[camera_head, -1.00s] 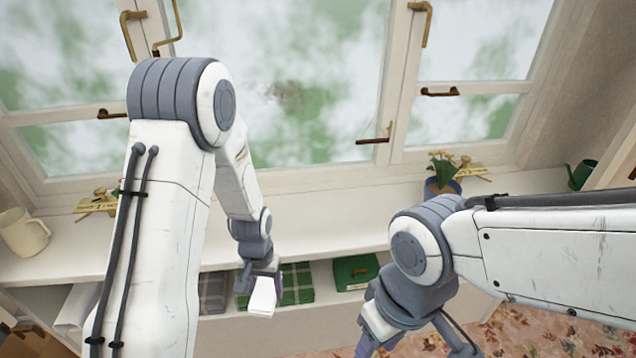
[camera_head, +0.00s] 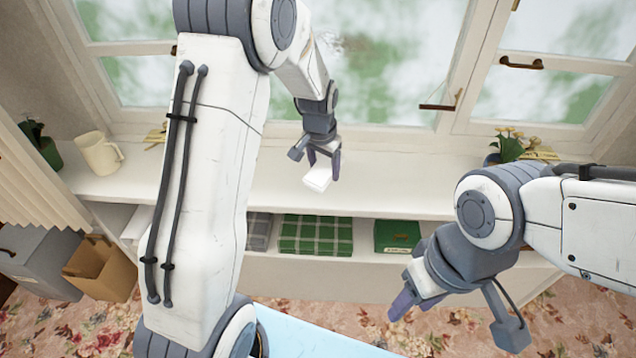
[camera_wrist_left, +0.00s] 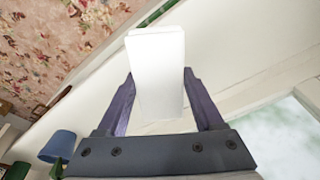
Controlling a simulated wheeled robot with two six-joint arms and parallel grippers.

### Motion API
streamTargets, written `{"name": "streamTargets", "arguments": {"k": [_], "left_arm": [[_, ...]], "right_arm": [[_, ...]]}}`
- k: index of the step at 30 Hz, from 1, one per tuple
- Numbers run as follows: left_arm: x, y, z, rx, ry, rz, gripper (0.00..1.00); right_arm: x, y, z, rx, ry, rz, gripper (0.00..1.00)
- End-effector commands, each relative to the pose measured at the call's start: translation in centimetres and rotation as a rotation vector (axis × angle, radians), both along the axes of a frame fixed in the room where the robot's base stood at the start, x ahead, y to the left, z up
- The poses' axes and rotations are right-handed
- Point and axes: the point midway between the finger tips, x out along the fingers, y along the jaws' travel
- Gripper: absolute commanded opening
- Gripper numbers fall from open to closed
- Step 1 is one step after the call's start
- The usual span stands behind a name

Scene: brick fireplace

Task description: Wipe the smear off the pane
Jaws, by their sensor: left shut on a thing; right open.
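My left gripper (camera_head: 323,168) is shut on a white block (camera_head: 317,181), held over the white sill below the middle pane. In the left wrist view the block (camera_wrist_left: 157,75) sits between the two purple fingers. The middle pane (camera_head: 385,90) is mottled green and white. A faint brownish smear (camera_head: 351,42) shows on it near the picture's top, above and beyond the block; the block is apart from the glass. My right gripper (camera_head: 418,301) is open and empty at the lower right, in front of the shelf.
The sill (camera_head: 400,185) is mostly clear in the middle. A cream mug (camera_head: 99,153) stands at the left and a potted plant (camera_head: 508,147) at the right. A brass handle (camera_head: 440,106) juts from the frame. Below are folded green plaid cloth (camera_head: 316,234) and a green box (camera_head: 397,235).

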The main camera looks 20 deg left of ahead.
Motion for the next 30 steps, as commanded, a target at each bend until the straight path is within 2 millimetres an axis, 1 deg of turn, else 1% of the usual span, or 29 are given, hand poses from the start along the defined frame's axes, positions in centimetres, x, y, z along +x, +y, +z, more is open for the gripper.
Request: {"name": "streamTargets", "arguments": {"k": [1, 6, 9, 15, 17, 20, 24, 27, 30], "left_arm": [[1.4, 0.3, 0.4, -0.001, -0.05, 0.013, 0.24], [6.0, 1.4, 1.4, -0.001, -0.264, 0.056, 0.24], [8.5, 2.1, 2.3, 0.002, -0.41, 0.084, 0.24], [12.4, 4.0, 4.7, 0.027, -0.703, 0.135, 0.24], [13.4, 4.7, 5.5, 0.037, -0.791, 0.15, 0.24], [15.0, 5.9, 7.4, 0.059, -0.941, 0.174, 0.24], [16.5, 7.7, 10.5, 0.099, -1.135, 0.21, 0.24], [16.9, 9.0, 12.7, 0.129, -1.242, 0.234, 0.24], [17.0, 9.8, 14.3, 0.153, -1.315, 0.25, 0.24]], "right_arm": [[0.0, 0.0, 0.7, 0.0, 0.0, 0.0, 0.5], [0.0, 0.0, 1.9, 0.0, 0.0, 0.0, 0.5], [0.0, 0.0, 2.5, 0.0, 0.0, 0.0, 0.5], [0.0, 0.0, 3.8, 0.0, 0.0, 0.0, 0.5], [0.0, 0.0, 4.2, 0.0, 0.0, 0.0, 0.5], [0.0, 0.0, 4.9, 0.0, 0.0, 0.0, 0.5], [0.0, 0.0, 6.0, 0.0, 0.0, 0.0, 0.5], [0.0, 0.0, 6.6, 0.0, 0.0, 0.0, 0.5], [0.0, 0.0, 7.0, 0.0, 0.0, 0.0, 0.5]]}}
